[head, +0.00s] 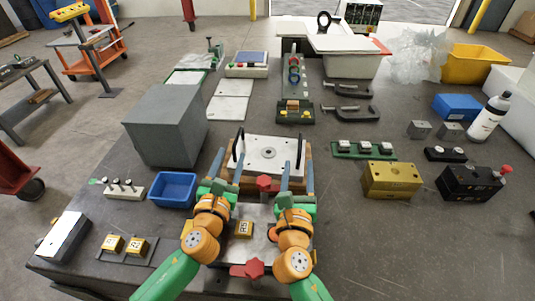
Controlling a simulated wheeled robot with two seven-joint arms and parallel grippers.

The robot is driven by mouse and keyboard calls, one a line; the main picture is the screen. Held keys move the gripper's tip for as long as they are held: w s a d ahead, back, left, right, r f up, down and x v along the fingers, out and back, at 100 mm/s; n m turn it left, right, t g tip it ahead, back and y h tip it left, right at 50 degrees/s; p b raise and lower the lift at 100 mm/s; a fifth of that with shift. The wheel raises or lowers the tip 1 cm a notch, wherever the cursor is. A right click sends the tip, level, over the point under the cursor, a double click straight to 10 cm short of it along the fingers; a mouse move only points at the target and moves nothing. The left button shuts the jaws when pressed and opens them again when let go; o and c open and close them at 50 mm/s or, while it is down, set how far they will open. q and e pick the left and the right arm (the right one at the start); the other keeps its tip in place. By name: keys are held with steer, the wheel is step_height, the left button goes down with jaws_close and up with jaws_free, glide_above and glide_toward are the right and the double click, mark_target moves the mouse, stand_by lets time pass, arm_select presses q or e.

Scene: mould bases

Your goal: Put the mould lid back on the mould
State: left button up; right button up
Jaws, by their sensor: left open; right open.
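The mould lid is a pale metal plate (262,146) with a round centre hole and a black upright handle at its left (238,146) and right (299,155) ends. It lies on a brown block at the middle of the bench. A second metal plate (256,222) with a yellow block on it lies nearer, between my arms and partly hidden by them. I cannot tell which of these is the mould. My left gripper (227,165) is open near the lid's left front corner. My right gripper (297,172) is open near its right front corner. I see neither gripping a handle.
A grey box (166,125) and a blue bin (172,189) stand on the left. A brass block (392,180) and a black block (469,184) stand on the right. Red knobs (264,183) (254,268) stick out by the plates.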

mark_target(233, 147)
arm_select(q)
steer(key=x, duration=0.7)
steer(key=shift+w+a+f, duration=0.1)
steer(key=shift+a, duration=0.05)
arm_select(e)
steer(key=x, duration=1.1)
steer(key=shift+w+f, duration=0.1)
steer(key=shift+w, duration=0.2)
arm_select(q)
steer(key=shift+c, duration=0.2)
arm_select(e)
steer(key=shift+c, duration=0.2)
arm_select(q)
jaws_close()
arm_select(e)
steer(key=shift+s, duration=0.1)
jaws_close()
